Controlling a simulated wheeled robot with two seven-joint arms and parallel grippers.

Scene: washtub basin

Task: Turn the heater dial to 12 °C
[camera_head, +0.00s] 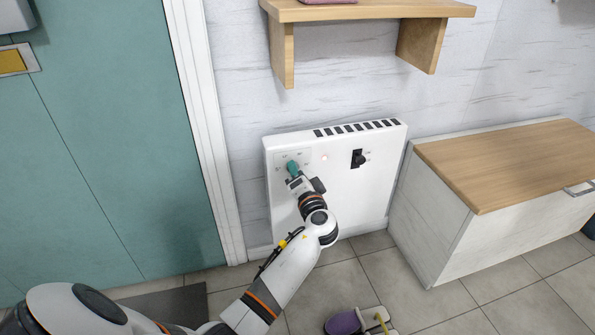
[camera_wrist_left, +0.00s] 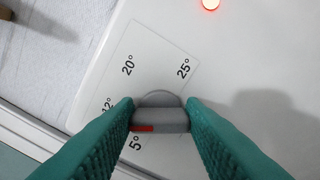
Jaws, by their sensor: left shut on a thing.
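The white wall heater (camera_head: 372,200) hangs low on the wall in the head view. Its grey dial (camera_wrist_left: 160,112) shows in the left wrist view, with a red mark at the lower left of its grip bar. The printed scale reads 5°, 12°, 20° and 25°. The red mark lies near the 5° and 12° labels; the exact reading is hard to tell. The 12° label is partly hidden by a finger. My left gripper (camera_head: 293,168), with teal fingers (camera_wrist_left: 160,122), is shut on the dial, one finger on each side. My right gripper is not in view.
A black switch (camera_head: 358,158) sits right of the dial on the heater, with a lit red lamp (camera_wrist_left: 210,3) between. A wooden shelf (camera_head: 370,10) is above. A wood-topped cabinet (camera_head: 510,160) stands at right. A purple object (camera_head: 345,322) lies on the tiled floor.

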